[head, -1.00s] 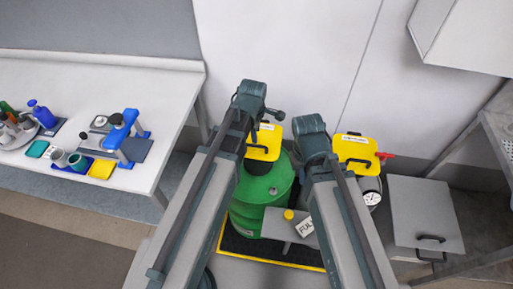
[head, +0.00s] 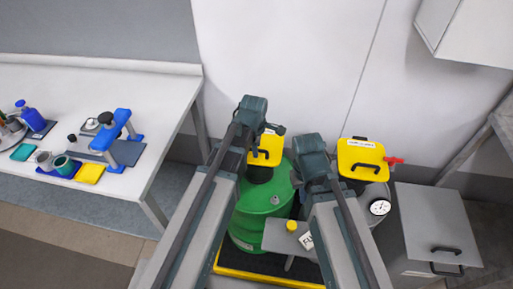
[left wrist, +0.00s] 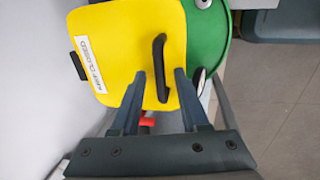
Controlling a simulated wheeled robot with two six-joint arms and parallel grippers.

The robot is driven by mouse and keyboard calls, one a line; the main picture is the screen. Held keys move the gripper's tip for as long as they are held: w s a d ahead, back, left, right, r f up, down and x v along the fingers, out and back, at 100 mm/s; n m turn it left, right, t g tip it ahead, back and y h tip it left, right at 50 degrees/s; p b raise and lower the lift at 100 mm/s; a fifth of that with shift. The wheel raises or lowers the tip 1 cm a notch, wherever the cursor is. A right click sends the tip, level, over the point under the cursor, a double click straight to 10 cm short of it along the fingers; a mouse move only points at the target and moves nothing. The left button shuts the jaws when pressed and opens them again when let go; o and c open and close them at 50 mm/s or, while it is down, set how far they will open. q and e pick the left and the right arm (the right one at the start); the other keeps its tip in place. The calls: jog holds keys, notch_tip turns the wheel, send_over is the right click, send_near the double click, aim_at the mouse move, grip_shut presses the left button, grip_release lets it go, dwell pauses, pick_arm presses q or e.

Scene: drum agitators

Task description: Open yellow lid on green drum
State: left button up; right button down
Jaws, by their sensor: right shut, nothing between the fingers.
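The green drum (head: 268,205) stands at the centre of the head view. Its yellow lid (head: 272,148) sits on the black neck on top and looks shut. In the left wrist view the yellow lid (left wrist: 115,30) fills the top, with a white label and a black handle (left wrist: 161,65). My left gripper (left wrist: 160,75) is open, its fingertips on either side of the handle, with gaps visible. In the head view my left arm partly covers the lid and drum. My right arm's elbow (head: 310,150) shows right of the drum; its gripper is hidden.
A second drum with a yellow lid (head: 362,158), red valve and round gauge (head: 379,207) stands to the right. A grey cabinet (head: 440,225) is beside it. A yellow-edged black platform (head: 270,276) lies under the green drum. A white table (head: 140,83) with tools is at left.

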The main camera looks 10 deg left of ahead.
pick_arm(q)
grip_shut()
dwell(1.2)
